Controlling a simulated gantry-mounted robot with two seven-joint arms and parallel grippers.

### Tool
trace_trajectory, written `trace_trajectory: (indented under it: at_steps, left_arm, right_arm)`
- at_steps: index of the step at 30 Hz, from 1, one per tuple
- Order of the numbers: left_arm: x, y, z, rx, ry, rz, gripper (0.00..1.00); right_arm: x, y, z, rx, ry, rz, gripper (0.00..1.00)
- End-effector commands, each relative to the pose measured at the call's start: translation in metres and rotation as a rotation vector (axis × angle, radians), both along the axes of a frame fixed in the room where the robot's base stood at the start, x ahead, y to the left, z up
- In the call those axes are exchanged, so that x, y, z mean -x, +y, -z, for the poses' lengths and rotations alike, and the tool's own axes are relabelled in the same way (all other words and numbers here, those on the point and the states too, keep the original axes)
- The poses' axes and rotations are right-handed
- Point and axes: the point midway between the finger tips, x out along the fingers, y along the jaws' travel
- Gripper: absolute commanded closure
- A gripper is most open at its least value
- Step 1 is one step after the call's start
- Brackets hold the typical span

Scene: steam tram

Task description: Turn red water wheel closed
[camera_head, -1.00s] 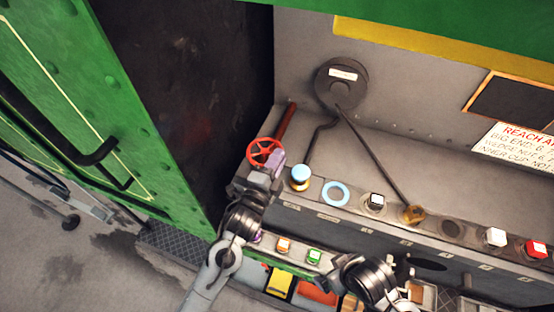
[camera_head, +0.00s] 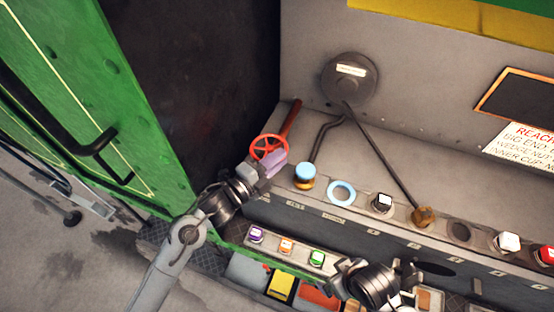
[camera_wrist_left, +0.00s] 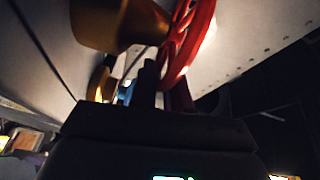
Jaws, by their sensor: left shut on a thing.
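The red water wheel (camera_head: 268,147) is a spoked handwheel on a dark red pipe at the left end of the grey ledge. My left gripper (camera_head: 274,163) is at the wheel's lower right rim, shut on the rim. In the left wrist view the red wheel (camera_wrist_left: 188,40) rises close beside the dark finger (camera_wrist_left: 150,82), and part of the grip is in shadow. My right gripper (camera_head: 411,276) is low in the head view, over the lower trays, and its jaws are not clear.
A blue-topped knob (camera_head: 305,174), a light blue ring (camera_head: 341,193) and a black-sided button (camera_head: 381,204) line the ledge to the right. A brass-ended lever (camera_head: 423,215) slants down across it. The green door (camera_head: 100,100) stands at left.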

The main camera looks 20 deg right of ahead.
Motion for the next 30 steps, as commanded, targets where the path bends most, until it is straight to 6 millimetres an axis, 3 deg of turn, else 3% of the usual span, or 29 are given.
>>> trace_trajectory:
  at_steps: [1, 6, 17, 23, 26, 30]
  left_arm:
    - [0.0, 0.001, 0.004, -0.006, 0.005, -0.002, 0.82]
    - [0.0, 0.0, 0.003, -0.004, 0.003, -0.002, 0.61]
    - [0.0, 0.0, -0.002, -0.002, 0.0, -0.002, 0.61]
    - [-0.001, 0.0, -0.024, 0.0, -0.004, -0.002, 0.61]
    - [0.0, 0.0, -0.045, 0.004, -0.008, 0.0, 0.61]
    - [0.023, -0.023, -0.064, 0.014, -0.01, 0.007, 0.42]
  right_arm:
    - [0.0, 0.0, 0.0, -0.001, 0.0, 0.001, 0.0]
    - [0.0, 0.001, 0.0, -0.004, 0.0, 0.003, 0.0]
    - [0.0, 0.002, 0.001, -0.01, -0.001, 0.006, 0.0]
    - [0.0, 0.002, 0.006, -0.009, -0.001, 0.005, 0.0]
    - [0.0, 0.002, 0.01, -0.008, -0.001, 0.006, 0.0]
    - [0.0, 0.001, 0.014, -0.003, -0.001, 0.002, 0.0]
